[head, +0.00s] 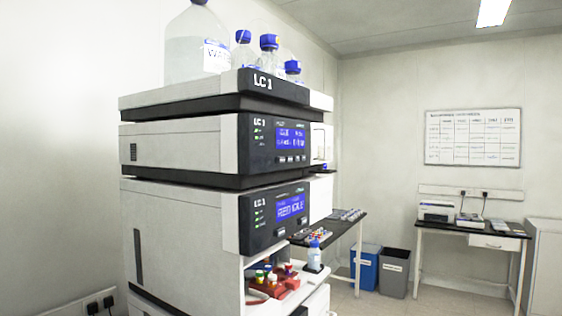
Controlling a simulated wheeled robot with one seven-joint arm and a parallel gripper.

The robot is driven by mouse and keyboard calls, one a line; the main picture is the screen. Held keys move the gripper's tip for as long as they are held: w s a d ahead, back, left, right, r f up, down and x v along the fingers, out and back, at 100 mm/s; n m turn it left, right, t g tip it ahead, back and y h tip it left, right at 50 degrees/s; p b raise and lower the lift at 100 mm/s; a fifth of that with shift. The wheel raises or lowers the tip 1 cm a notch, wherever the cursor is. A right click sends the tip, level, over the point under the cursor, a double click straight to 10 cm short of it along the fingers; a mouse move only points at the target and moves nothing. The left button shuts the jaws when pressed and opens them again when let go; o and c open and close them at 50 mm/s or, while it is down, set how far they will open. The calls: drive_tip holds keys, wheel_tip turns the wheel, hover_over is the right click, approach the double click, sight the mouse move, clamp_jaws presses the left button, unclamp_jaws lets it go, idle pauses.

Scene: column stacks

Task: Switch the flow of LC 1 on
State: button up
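The LC 1 stack (180,150) stands at the left centre in the head view, seen at an angle. Its top tray (262,82) carries the LC 1 label and holds bottles. The upper module has a dark front panel (258,160) with a lit blue display (291,138), small green lights and buttons below the display. Its display text is too small to read surely. The lower module has a similar panel (255,230) with a blue display (290,207) that seems to read "READY" or "IDLE", also with buttons below. My gripper is not in view.
A large clear bottle (190,45) and smaller blue-capped bottles (269,55) stand on top. Behind are a bench (345,228), blue bin (366,268) and grey bin (394,273). Floor shows at right.

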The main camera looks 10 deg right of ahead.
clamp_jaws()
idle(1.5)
